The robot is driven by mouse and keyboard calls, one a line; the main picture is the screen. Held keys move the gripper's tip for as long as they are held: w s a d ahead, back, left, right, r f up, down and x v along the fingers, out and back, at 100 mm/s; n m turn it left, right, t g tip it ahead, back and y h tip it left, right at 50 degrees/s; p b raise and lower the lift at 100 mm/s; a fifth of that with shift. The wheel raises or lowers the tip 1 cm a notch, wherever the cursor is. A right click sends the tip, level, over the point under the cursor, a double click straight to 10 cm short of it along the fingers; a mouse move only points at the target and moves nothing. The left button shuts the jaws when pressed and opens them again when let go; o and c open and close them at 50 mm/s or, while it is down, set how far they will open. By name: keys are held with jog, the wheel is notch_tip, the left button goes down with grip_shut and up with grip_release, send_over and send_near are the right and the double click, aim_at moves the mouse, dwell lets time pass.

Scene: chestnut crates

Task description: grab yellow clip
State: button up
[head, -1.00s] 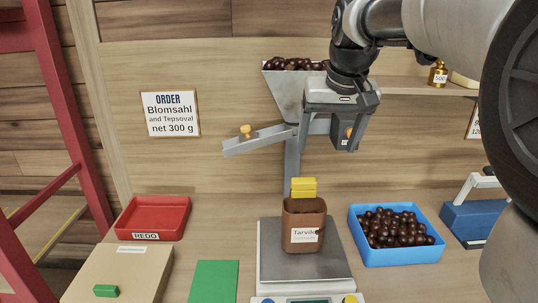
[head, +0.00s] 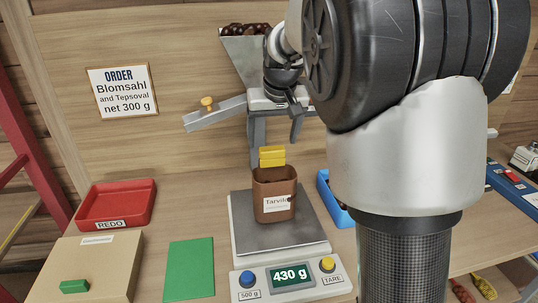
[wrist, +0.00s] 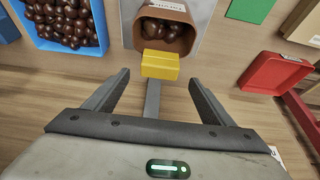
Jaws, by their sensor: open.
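The yellow clip (head: 271,156) sits at the back rim of an upright brown bag (head: 272,207) labelled "Tarvik…" or similar. In the wrist view the clip (wrist: 160,65) lies just beyond my fingertips, centred between them, apart from both. My gripper (wrist: 158,82) is open and empty, its fingers spread wider than the clip. In the head view my gripper (head: 296,118) is above and behind the bag, partly hidden by my arm. Brown chestnuts show inside the bag in the wrist view.
The bag stands on a scale (head: 240,238) reading 430 g. A blue crate (wrist: 75,46) of chestnuts is beside it, mostly behind my arm in the head view. A metal chute (head: 215,113) stands close to my gripper. A red tray (head: 112,222) and green mat (head: 190,268) lie left.

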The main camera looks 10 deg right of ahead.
aim_at(272, 148)
jog(key=shift+x, duration=2.8)
jog(key=shift+s+d, duration=0.1)
jog(key=c, duration=1.1)
